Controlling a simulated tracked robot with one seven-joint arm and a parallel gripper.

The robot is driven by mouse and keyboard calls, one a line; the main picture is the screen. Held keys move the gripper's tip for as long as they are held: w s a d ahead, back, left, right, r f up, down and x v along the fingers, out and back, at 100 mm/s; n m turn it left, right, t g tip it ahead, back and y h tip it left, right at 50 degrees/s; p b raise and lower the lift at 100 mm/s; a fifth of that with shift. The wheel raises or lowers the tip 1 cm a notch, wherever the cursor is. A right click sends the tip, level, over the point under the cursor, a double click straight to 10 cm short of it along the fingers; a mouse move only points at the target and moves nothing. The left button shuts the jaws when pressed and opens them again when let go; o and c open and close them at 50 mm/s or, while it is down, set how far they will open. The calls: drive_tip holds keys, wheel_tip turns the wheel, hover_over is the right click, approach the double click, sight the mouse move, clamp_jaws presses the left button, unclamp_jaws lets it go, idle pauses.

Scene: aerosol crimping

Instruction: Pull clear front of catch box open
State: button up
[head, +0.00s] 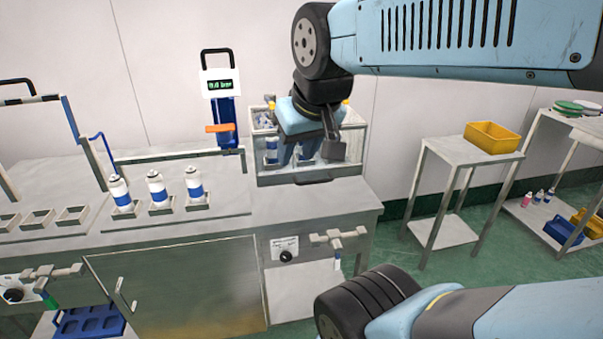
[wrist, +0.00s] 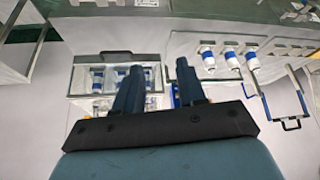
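The catch box (head: 353,145) is a clear-walled box with a pale frame on the right end of the bench. A dark handle (head: 315,180) shows low on its front; it also shows in the wrist view (wrist: 130,57). The clear front looks shut. White-and-blue cans show inside the box (wrist: 72,85) in the wrist view. My gripper (wrist: 158,65) points down at the box, its two dark blue fingers apart with nothing between them. In the head view my gripper (head: 295,160) hides part of the box. Contact with the box cannot be told.
Several white-and-blue cans (head: 157,190) stand in holders left of the box. A gauge post (head: 222,95) with an orange lever stands close behind. A valve (head: 338,238) sticks out below the bench edge. A side table (head: 450,150) with a yellow bin (head: 492,137) stands right.

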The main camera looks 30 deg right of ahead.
drive_tip(key=m+g, duration=0.3)
drive_tip(key=m, duration=1.8)
hover_over(315, 181)
drive_tip(key=s, duration=0.2)
drive_tip(key=s+f+x, duration=0.1)
drive_tip(key=s+x, duration=0.2)
drive_tip(key=x, duration=0.9)
drive_tip(key=shift+h, duration=0.3)
drive_tip(key=x, duration=1.3)
drive_tip(key=shift+s+a+f, duration=0.3)
drive_tip(key=shift+f, duration=0.1)
drive_tip(key=shift+c, duration=0.3)
drive_tip(key=shift+r, duration=0.1)
clamp_jaws()
